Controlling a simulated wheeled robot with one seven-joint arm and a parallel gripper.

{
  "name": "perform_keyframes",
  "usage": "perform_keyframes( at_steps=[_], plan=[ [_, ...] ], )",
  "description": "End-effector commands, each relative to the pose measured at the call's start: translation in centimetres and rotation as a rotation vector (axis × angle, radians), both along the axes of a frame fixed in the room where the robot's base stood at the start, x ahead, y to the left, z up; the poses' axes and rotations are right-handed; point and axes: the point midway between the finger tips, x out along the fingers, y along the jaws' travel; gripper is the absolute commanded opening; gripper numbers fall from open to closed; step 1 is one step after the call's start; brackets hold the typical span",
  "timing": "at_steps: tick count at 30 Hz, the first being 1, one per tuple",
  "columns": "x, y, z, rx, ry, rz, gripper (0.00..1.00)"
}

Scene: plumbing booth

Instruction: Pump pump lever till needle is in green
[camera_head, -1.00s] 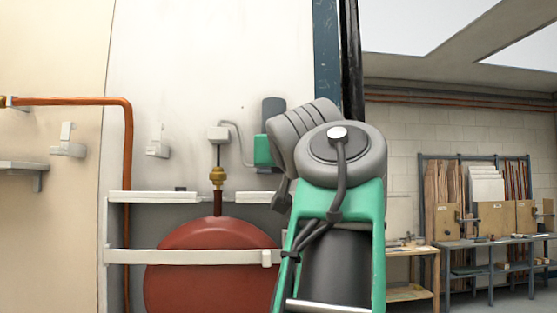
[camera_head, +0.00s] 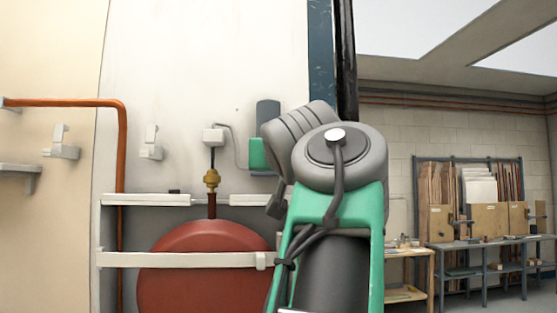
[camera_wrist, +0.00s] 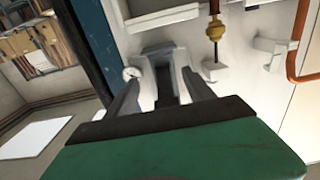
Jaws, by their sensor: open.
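In the wrist view my gripper (camera_wrist: 161,76) is open, its two grey fingers spread toward the white wall. A grey part shows between and beyond the fingers; I cannot tell if it is the pump lever. In the head view my gripper is not clearly seen, and my arm covers the wall area to the right of the red tank. I cannot make out a pump lever there.
A red round tank (camera_head: 208,275) stands behind a white rail (camera_head: 180,260). A copper pipe (camera_head: 122,150) runs down at left. A workbench (camera_head: 480,243) stands far right.

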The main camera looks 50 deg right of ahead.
Motion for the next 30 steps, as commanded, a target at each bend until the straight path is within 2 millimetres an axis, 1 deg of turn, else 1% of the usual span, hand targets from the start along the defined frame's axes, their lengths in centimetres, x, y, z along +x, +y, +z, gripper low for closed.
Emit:
perform_keyframes(
  at_steps=[1, 6, 12, 19, 30],
  plan=[
    [-0.8, 0.5, 0.3, -0.004, 0.001, -0.007, 0.62],
    [-2.9, 2.3, 0.5, -0.004, 0.001, -0.012, 0.62],
    [-4.4, 3.8, 0.4, -0.005, 0.002, -0.010, 0.62],
    [-4.9, 4.6, 0.0, 0.003, 0.002, -0.003, 0.62],
    [-4.8, 4.7, -0.1, 0.003, 0.002, 0.000, 0.62]
  ],
)
